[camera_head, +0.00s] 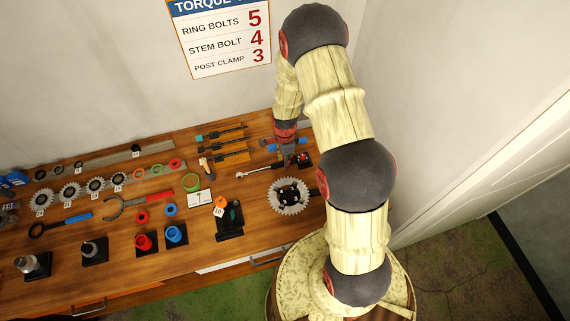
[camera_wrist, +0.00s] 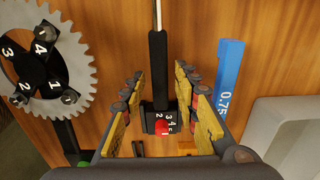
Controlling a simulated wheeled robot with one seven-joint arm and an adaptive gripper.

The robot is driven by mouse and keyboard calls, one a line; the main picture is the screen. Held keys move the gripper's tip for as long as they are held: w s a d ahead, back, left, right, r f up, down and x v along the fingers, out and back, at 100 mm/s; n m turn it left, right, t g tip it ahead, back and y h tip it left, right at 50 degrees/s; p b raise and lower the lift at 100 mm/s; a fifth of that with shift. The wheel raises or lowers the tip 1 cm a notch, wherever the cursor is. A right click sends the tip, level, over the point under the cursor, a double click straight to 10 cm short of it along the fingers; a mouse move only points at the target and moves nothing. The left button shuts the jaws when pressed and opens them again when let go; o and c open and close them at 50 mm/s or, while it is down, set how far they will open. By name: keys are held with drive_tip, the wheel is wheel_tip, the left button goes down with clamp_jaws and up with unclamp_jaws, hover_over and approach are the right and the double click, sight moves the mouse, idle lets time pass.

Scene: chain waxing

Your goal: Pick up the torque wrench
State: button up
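The torque wrench lies on the wooden bench. In the head view its silver shaft (camera_head: 256,171) points left, and my gripper (camera_head: 290,159) partly covers its handle. In the wrist view its black handle (camera_wrist: 158,72) runs upright in the picture, with a numbered black block and a red knob (camera_wrist: 162,126) at the near end. My gripper (camera_wrist: 160,82) is open, its yellow-padded fingers on either side of the handle with gaps on both sides. I cannot tell how far down the fingers reach.
A chainring on a black spider (camera_head: 289,195) lies in front of the wrench. A blue bar marked 0.75 (camera_wrist: 228,80) is close to the right finger. Several screwdriver-like tools (camera_head: 228,145) lie behind. A grey box-like shape (camera_wrist: 280,130) is at the right.

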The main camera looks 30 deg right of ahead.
drive_tip(key=c, duration=0.6)
clamp_jaws()
